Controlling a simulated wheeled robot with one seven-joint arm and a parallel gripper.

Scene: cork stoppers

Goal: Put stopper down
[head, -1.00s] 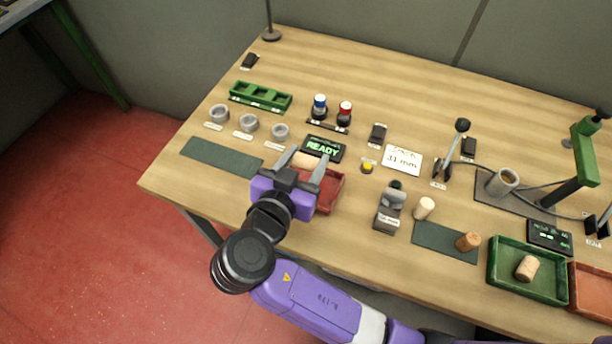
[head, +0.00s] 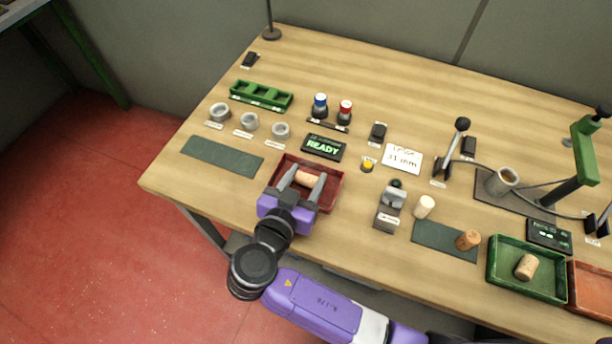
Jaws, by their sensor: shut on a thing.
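A tan cork stopper (head: 307,179) is between the two grey fingers of my gripper (head: 304,182). The gripper is shut on it, over the dark red tray (head: 335,187) in the middle of the table. The stopper lies sideways, across the fingers. I cannot tell whether it touches the tray floor. The tray's near part is hidden by my purple gripper body.
A display reading READY (head: 323,147) stands just behind the tray. A grey device (head: 389,207) and a pale stopper (head: 425,206) are to the right. A green tray (head: 502,285) holds another cork (head: 526,267). The dark green mat (head: 222,156) at left is bare.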

